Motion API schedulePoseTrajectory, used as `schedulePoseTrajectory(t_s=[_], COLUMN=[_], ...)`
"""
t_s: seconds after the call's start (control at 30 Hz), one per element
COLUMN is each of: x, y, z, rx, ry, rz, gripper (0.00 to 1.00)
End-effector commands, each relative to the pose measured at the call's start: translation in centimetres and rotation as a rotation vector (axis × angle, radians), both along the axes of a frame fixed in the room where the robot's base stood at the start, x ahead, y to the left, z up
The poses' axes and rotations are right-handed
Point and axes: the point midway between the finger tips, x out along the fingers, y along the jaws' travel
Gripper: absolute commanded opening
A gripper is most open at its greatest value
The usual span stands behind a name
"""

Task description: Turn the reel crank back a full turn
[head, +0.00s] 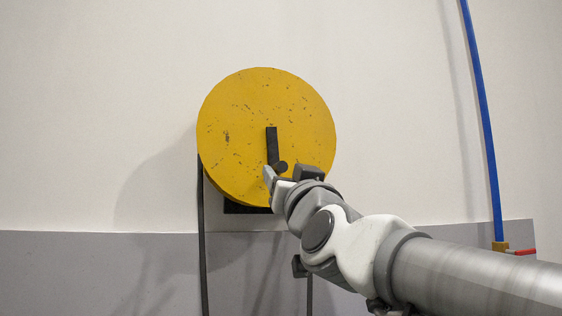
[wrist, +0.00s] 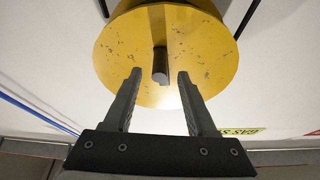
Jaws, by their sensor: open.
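The yellow reel (head: 232,120) is a round, scuffed disc on the wall, and it also fills the upper middle of the wrist view (wrist: 115,60). Its dark crank arm (head: 272,143) runs downward from near the disc's middle. The crank's dark knob (head: 282,166) is at the arm's lower end. My gripper (head: 283,176) is at the knob, partly covering the lower disc. In the wrist view its fingers (wrist: 159,75) are open, with the knob (wrist: 160,66) between their tips and a gap visible on each side. The far end of the knob's contact is not clear.
A black hose (head: 203,245) hangs down from the reel's left side. A blue pipe (head: 481,110) with a red valve handle (head: 521,252) runs down the wall at right. A yellow sign (wrist: 240,132) shows at lower right in the wrist view. The wall left of the reel is clear.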

Motion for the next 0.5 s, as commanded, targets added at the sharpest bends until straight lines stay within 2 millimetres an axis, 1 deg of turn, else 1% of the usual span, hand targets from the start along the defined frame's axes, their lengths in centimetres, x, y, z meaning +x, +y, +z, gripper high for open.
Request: schedulePoseTrajectory(t_s=[0.03, 0.2, 0.33, 0.5], x=[0.9, 3.1, 4.2, 4.7], y=[0.3, 0.8, 1.0, 1.1], z=[0.6, 1.5, 1.8, 2.0], rx=[0.000, -0.001, 0.000, 0.000], ry=[0.002, 0.001, 0.001, 0.000], rz=[0.002, 0.001, 0.001, 0.000], gripper=[0.57, 0.57, 0.57, 0.57])
